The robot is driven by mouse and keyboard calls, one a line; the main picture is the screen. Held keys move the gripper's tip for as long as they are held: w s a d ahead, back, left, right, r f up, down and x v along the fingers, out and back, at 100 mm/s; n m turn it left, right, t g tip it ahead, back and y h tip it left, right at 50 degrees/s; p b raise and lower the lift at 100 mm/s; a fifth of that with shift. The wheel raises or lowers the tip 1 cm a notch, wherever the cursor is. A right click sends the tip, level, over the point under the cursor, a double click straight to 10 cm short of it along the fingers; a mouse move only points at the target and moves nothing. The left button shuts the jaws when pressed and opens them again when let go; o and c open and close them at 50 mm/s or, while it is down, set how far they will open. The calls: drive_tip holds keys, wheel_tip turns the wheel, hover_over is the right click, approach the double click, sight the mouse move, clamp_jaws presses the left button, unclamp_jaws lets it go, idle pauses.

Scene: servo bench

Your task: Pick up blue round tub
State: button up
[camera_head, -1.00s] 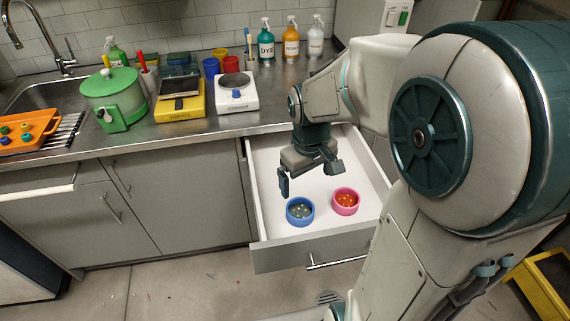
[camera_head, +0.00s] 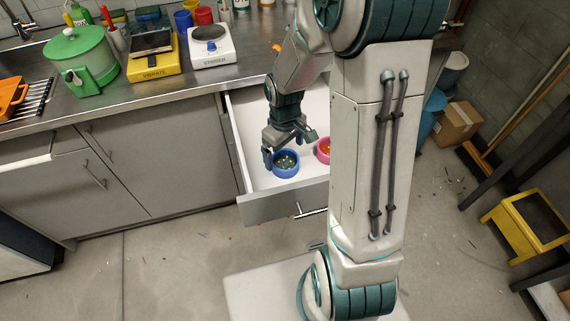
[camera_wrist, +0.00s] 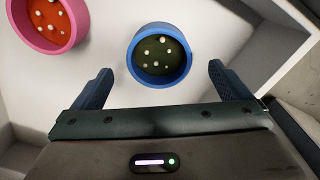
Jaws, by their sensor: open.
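The blue round tub (camera_head: 286,163) stands upright in the open drawer, with dark green contents and small pale bits inside. It also shows in the wrist view (camera_wrist: 133,66), ahead of and between my two fingers. My gripper (camera_head: 289,147) is over the drawer, just above and behind the tub in the head view. It also shows in the wrist view (camera_wrist: 163,88), with its fingers spread wide and nothing between them. I cannot tell whether a finger touches the tub.
A pink round tub (camera_head: 324,150) with orange-red contents stands right of the blue one, partly hidden by my arm. The counter above holds a green pot (camera_head: 78,57), a yellow device (camera_head: 152,62) and a white device (camera_head: 210,50).

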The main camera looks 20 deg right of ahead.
sight(286, 166)
wheel_tip(286, 166, down, 5)
drive_tip(key=shift+s+d+r, duration=0.1)
drive_tip(key=shift+s, duration=0.05)
drive_tip(key=c, duration=1.1)
